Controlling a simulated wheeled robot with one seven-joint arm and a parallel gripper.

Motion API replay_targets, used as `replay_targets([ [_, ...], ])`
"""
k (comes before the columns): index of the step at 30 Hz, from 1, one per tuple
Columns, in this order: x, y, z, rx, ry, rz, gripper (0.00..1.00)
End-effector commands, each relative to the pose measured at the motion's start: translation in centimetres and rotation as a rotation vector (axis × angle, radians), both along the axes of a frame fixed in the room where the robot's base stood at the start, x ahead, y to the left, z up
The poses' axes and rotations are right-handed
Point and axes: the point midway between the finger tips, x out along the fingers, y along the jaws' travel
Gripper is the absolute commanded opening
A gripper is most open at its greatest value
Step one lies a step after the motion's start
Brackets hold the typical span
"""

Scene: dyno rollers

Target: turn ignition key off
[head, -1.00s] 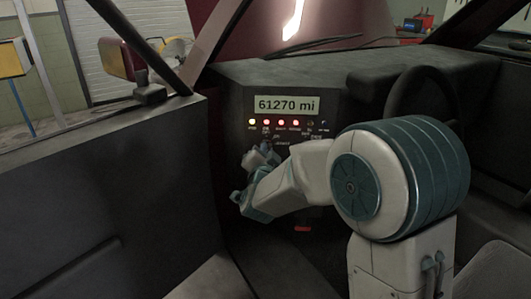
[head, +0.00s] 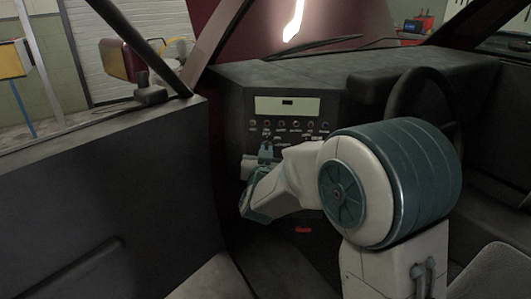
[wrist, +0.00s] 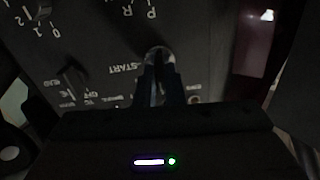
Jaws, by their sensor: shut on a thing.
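My gripper (head: 265,150) reaches the dashboard panel below the display in the head view. In the wrist view, the two dark fingers (wrist: 160,78) are shut on the ignition key, at the round ignition switch (wrist: 158,52) beside a "START" label. The key itself is mostly hidden between the fingers, so its exact angle is hard to read.
A steering wheel (head: 425,103) stands right of the panel, close to my arm. The dark door (head: 95,200) is on the left. Other labelled switches (wrist: 70,78) sit near the ignition in the wrist view.

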Motion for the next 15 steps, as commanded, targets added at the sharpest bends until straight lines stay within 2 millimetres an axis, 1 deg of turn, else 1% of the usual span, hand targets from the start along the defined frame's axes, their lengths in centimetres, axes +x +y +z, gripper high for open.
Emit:
replay_targets([
  [6, -0.05, 0.06, -0.11, -0.077, 0.004, 0.001, 0.0],
  [15, -0.05, 0.07, -0.15, -0.106, 0.005, 0.001, 0.0],
])
